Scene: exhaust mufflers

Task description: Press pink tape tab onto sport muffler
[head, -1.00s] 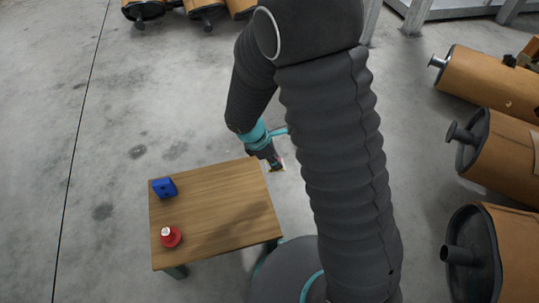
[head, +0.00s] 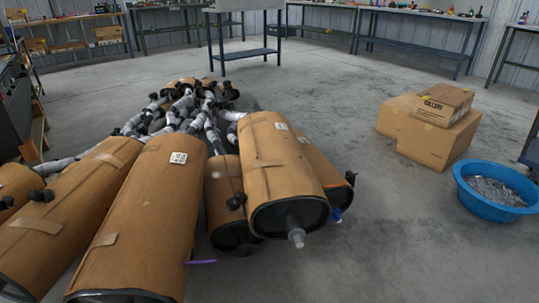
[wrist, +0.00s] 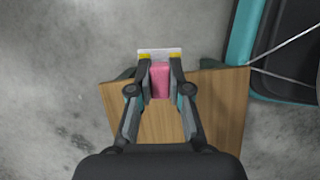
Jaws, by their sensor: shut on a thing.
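In the wrist view, my gripper (wrist: 160,80) is shut on the pink tape tab (wrist: 160,82), which shows between the two fingers. A pale strip (wrist: 160,51) with yellow patches near the fingertips lies across the far end. In the head view, several large mufflers wrapped in brown card lie in a heap at left and centre. One muffler (head: 281,170) rests high in the heap, with a dark end cap and a pale stub facing me. Another long muffler (head: 147,220) lies in front to its left. I cannot tell which is the sport muffler. My gripper is not in the head view.
A small wooden table (wrist: 222,110) is below my gripper in the wrist view. In the head view, cartons (head: 425,130) and a blue tub (head: 494,205) of metal pieces stand at right. Workbenches line the back. Floor between heap and cartons is clear.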

